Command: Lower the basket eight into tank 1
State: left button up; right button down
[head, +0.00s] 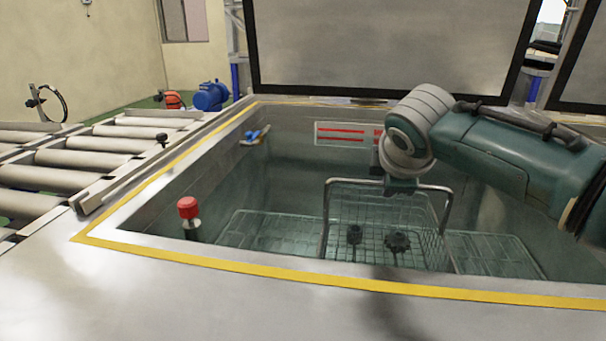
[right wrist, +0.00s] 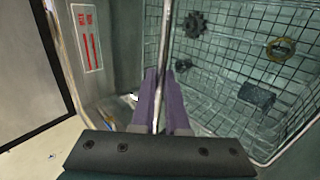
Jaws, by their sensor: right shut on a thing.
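The wire basket (head: 385,208) hangs by its tall metal handle inside the open tank (head: 290,155), at or below the rim level. It appears roughly level. My right gripper (head: 402,186) is shut on the top bar of the handle. In the right wrist view the purple fingers (right wrist: 160,105) close around the bar, and the basket's mesh (right wrist: 228,60) lies beyond. Inside the basket are a dark gear (right wrist: 192,24), a brass ring (right wrist: 281,48) and a dark block (right wrist: 256,96). The gap under the basket cannot be judged. My left gripper is not in view.
Wire racks (head: 490,252) show low in the tank on both sides of the basket. A raised lid (head: 380,45) stands behind the tank. A red-topped post (head: 188,210) stands at the tank's left. A roller conveyor (head: 70,160) lies at left.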

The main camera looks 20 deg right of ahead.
jog(key=shift+w, duration=0.1)
dwell(0.3)
jog(key=c, duration=0.8)
grip_release()
jog(key=shift+f, duration=0.1)
jog(key=shift+c, duration=0.2)
jog(key=shift+f, duration=0.25)
jog(key=s+a+r+p, duration=0.1)
jog(key=s+r+p, duration=0.2)
jog(key=r+p, duration=0.6)
jog(key=s+a+r+p, duration=0.2)
jog(key=s+r+p, duration=0.1)
jog(key=r+p, duration=0.6)
jog(key=shift+a+r+p, duration=0.3)
jog(key=shift+r+p, duration=0.05)
jog(key=shift+r, duration=0.45)
